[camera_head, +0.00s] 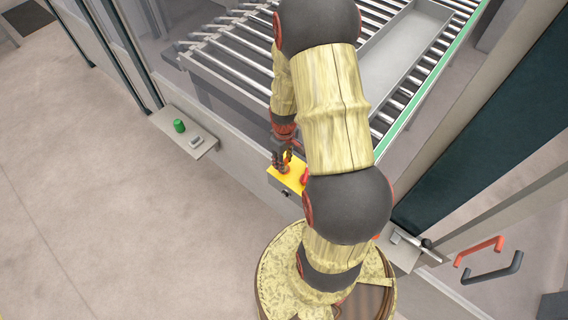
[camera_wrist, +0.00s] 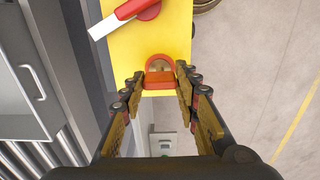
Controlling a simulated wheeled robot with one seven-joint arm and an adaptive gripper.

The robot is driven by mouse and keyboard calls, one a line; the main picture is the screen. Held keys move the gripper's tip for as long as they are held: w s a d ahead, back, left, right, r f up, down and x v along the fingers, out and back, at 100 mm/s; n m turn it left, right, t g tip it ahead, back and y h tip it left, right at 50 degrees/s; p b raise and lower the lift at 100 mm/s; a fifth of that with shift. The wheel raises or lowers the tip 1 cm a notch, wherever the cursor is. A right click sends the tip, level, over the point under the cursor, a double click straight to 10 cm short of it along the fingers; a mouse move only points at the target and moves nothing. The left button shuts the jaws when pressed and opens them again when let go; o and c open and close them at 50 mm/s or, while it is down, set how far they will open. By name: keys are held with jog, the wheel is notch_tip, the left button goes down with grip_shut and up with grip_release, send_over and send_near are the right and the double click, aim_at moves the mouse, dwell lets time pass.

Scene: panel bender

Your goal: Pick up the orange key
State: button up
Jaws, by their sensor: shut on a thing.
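The orange key (camera_wrist: 160,73) shows in the wrist view at the near edge of a yellow box (camera_wrist: 162,36), between my fingertips. My gripper (camera_wrist: 160,84) is shut on the key, with one finger on each side of it. In the head view my gripper (camera_head: 281,165) is at the yellow box (camera_head: 287,178), low beside the machine's front. The key itself is hidden or too small to make out there. I cannot tell whether the key is still seated in the box.
A red rotary switch with a white-tipped lever (camera_wrist: 127,16) sits on the box beyond the key. A shelf (camera_head: 184,131) with a green button (camera_head: 179,126) stands left. A roller table (camera_head: 235,60) lies behind. Red (camera_head: 478,250) and black (camera_head: 493,268) handles are at right. Open floor (camera_head: 90,200) lies left.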

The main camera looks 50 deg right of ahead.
jog(key=shift+r, duration=0.2)
jog(key=shift+w+r+b, duration=0.1)
jog(key=shift+r+b, duration=0.25)
jog(key=shift+r, duration=0.3)
jog(key=s+a+r+b, duration=0.2)
jog(key=s+a+r, duration=0.6)
jog(key=s+r, duration=0.3)
jog(key=shift+a+r, duration=0.2)
jog(key=shift+a, duration=0.15)
jog(key=shift+s, duration=0.1)
